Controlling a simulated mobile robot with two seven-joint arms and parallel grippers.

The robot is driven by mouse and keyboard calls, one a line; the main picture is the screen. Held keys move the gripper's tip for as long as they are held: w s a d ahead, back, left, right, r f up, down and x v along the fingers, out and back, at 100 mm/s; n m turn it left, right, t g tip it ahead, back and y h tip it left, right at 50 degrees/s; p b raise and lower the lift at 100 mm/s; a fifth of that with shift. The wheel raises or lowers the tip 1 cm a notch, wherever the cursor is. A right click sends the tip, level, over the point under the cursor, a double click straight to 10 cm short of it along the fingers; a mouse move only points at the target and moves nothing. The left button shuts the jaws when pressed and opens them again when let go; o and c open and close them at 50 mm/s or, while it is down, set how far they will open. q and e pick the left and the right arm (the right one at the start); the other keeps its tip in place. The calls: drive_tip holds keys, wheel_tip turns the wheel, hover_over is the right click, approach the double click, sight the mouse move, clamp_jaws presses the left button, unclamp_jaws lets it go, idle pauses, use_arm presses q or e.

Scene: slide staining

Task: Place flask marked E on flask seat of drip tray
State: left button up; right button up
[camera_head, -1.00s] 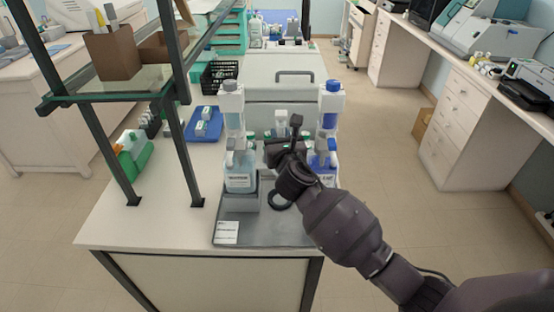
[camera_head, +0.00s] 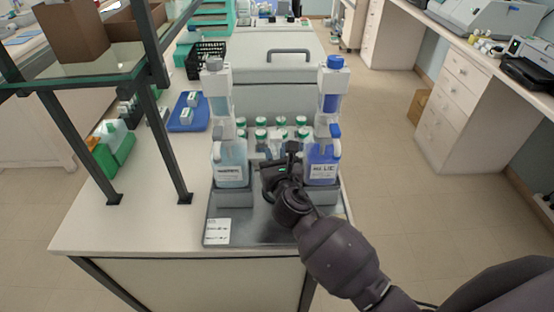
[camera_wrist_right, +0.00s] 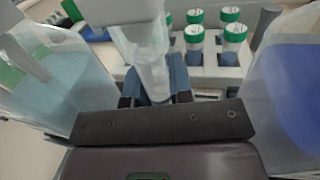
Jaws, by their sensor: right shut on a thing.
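The grey drip tray (camera_head: 275,236) lies at the front of the bench with a white label at its front left corner. My right gripper (camera_head: 282,166) is over the tray, between a pale blue bottle and a dark blue bottle. In the right wrist view, my right gripper (camera_wrist_right: 155,95) is shut on a clear, whitish narrow piece (camera_wrist_right: 150,55), apparently part of the flask. No letter E can be read on it. In the head view, my gripper and arm hide most of the held flask and the tray's middle, where I cannot make out the seat. My left gripper is out of view.
The pale blue bottle (camera_head: 230,165) and dark blue bottle (camera_head: 322,165) stand close on either side in grey holders. Several green-capped vials (camera_head: 281,121) stand in a white rack behind. A blue tray (camera_head: 188,112) and shelf posts (camera_head: 168,145) are at the left.

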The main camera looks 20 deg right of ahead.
drive_tip(key=shift+f, duration=0.35)
drive_tip(key=shift+a+r, duration=0.1)
drive_tip(key=shift+f, duration=0.3)
drive_tip(key=o, duration=0.7)
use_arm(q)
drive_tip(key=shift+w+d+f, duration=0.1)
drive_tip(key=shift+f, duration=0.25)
use_arm(e)
drive_tip(key=shift+r, duration=0.15)
